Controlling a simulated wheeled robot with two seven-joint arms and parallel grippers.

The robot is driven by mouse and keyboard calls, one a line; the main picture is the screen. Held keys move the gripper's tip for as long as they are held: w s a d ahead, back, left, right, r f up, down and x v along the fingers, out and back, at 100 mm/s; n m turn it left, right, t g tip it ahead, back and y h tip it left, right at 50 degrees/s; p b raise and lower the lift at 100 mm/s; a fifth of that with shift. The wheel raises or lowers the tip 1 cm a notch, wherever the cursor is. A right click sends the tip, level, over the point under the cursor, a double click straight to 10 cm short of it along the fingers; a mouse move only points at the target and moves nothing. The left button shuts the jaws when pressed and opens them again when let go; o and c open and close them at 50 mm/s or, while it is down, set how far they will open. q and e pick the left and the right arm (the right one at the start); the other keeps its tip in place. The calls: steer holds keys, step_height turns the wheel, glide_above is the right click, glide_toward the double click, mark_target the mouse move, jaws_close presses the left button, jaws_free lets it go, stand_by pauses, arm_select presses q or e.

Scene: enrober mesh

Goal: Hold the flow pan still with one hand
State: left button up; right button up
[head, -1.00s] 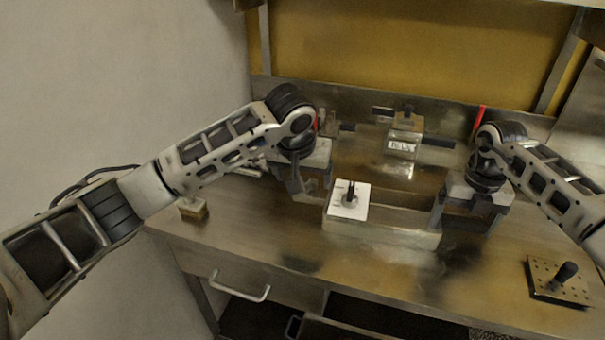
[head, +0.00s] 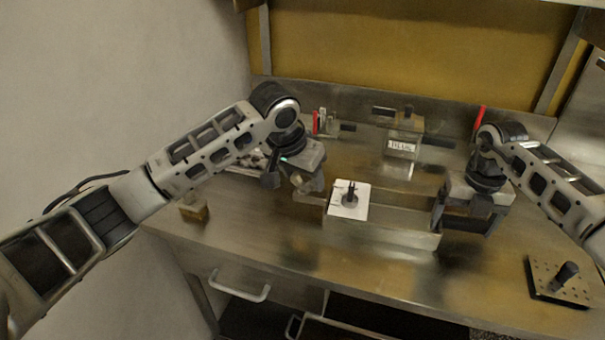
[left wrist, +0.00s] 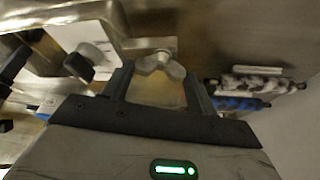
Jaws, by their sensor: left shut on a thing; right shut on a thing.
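The flow pan (head: 385,232) is a long metal trough lying across the middle of the bench. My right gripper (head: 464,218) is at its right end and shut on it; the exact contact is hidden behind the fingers. My left gripper (head: 310,190) is at its left end, turned at an angle. In the left wrist view my left gripper (left wrist: 157,80) has its fingers either side of a pale lobed knob (left wrist: 160,62), beside a metal bracket at the pan's end. It is shut on this knob.
A white plate with a black knob (head: 337,210) sits at the pan's left end. A labelled metal block (head: 402,134) stands behind. A small block (head: 194,212) is at the left, a perforated plate (head: 545,285) at the front right. Two rollers (left wrist: 252,85) lie near my left gripper.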

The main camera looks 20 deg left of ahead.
arm_select(q)
steer(key=m+h, duration=0.1)
steer(key=m, duration=0.2)
steer(key=shift+a+m+g, duration=0.15)
steer(key=shift+m+g, duration=0.15)
steer(key=shift+m, duration=0.1)
steer(key=m+h, duration=0.1)
steer(key=m, duration=0.2)
steer(key=shift+w+m+g, duration=0.15)
steer(key=shift+m+g, duration=0.15)
steer(key=shift+g, duration=0.1)
steer(key=m+g, duration=0.1)
steer(key=m, duration=0.2)
steer(key=m+g+h, duration=0.1)
steer(key=m, duration=0.2)
steer(key=shift+w+a+m, duration=0.1)
steer(key=shift+w+m, duration=0.05)
steer(key=shift+m, duration=0.15)
steer(key=shift+g, duration=0.3)
steer(key=o, duration=1)
steer(key=shift+r, duration=0.15)
steer(key=v, duration=1.1)
steer(key=shift+a+r, duration=0.3)
steer(key=shift+a, duration=0.05)
